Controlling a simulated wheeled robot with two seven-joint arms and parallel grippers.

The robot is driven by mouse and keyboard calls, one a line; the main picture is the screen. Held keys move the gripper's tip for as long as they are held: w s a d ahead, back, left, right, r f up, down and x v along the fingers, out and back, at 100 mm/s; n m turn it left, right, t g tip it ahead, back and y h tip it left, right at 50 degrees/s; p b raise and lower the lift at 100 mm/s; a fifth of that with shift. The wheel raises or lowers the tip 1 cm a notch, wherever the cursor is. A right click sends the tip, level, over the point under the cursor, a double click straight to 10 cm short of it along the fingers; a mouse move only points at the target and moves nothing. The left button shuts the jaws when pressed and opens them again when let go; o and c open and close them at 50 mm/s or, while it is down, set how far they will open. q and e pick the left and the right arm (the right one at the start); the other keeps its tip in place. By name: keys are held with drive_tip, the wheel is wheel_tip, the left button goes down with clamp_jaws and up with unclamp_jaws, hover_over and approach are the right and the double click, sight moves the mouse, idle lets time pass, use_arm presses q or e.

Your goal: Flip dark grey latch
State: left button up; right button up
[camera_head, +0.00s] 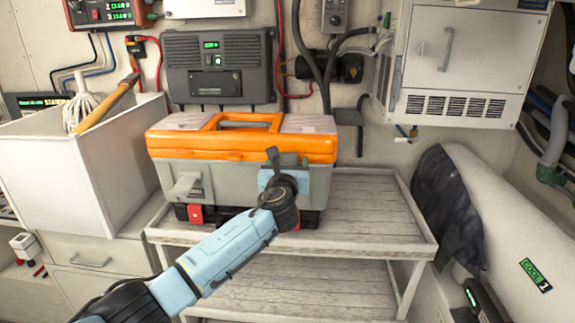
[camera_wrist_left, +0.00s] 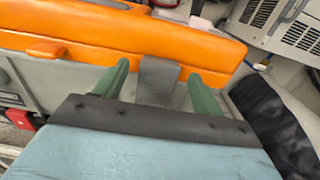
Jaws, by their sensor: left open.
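A toolbox (camera_head: 235,187) with a grey body and orange lid (camera_head: 325,148) sits on the top shelf of a cart. In the left wrist view, the dark grey latch (camera_wrist_left: 157,80) is on the box front, against the lid's lower edge. My left gripper (camera_wrist_left: 154,82) is open, with one green finger on each side of the latch; I cannot tell if they touch it. In the head view, my left gripper (camera_head: 275,175) is at the box's right front and covers much of that spot. A light grey latch (camera_head: 184,184) is at the box's left front. My right gripper is out of view.
The cart's wooden shelf (camera_head: 375,215) is bare right of the box. A white bin (camera_head: 120,180) with a wooden-handled tool stands at left. A grey charger (camera_head: 218,68) and white cabinet (camera_head: 455,60) are on the wall. A dark cloth (camera_head: 445,205) drapes over a white body at right.

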use_arm(q)
drive_tip(key=shift+w, duration=0.35)
